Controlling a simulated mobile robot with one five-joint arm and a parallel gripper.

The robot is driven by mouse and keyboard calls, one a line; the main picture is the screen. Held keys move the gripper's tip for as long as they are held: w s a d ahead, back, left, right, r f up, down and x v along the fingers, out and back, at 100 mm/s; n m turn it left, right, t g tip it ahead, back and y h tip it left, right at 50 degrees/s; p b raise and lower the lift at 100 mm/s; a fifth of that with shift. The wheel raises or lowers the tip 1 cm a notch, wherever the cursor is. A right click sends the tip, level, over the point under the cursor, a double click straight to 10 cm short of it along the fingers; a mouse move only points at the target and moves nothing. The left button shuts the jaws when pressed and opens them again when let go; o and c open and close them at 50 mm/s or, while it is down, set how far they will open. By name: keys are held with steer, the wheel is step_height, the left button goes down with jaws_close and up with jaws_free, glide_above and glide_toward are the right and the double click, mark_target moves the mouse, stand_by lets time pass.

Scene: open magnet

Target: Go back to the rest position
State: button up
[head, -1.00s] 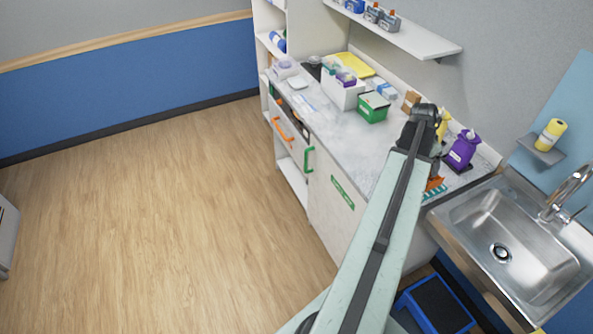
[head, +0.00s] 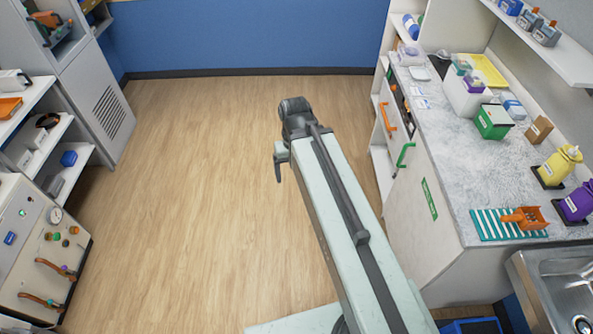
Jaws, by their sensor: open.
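My arm reaches up the middle of the head view, over the open wood floor (head: 200,215). My gripper (head: 279,168) shows only in part, as a small dark piece hanging down at the left of the arm's far end. The rest of it is hidden behind the arm. It is open, and I see nothing held in it. It is well left of the counter (head: 455,170) and touches nothing that I can see.
On the counter, an orange object (head: 526,218) lies on a green-striped mat (head: 490,224), near yellow (head: 560,165) and purple (head: 578,203) bottles. The sink (head: 565,290) is at lower right. Shelves (head: 45,135) and a panelled machine (head: 38,245) stand left. The floor between is clear.

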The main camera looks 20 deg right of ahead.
step_height(320, 180, down, 7)
steer(key=b, duration=0.7)
steer(key=shift+f, duration=0.2)
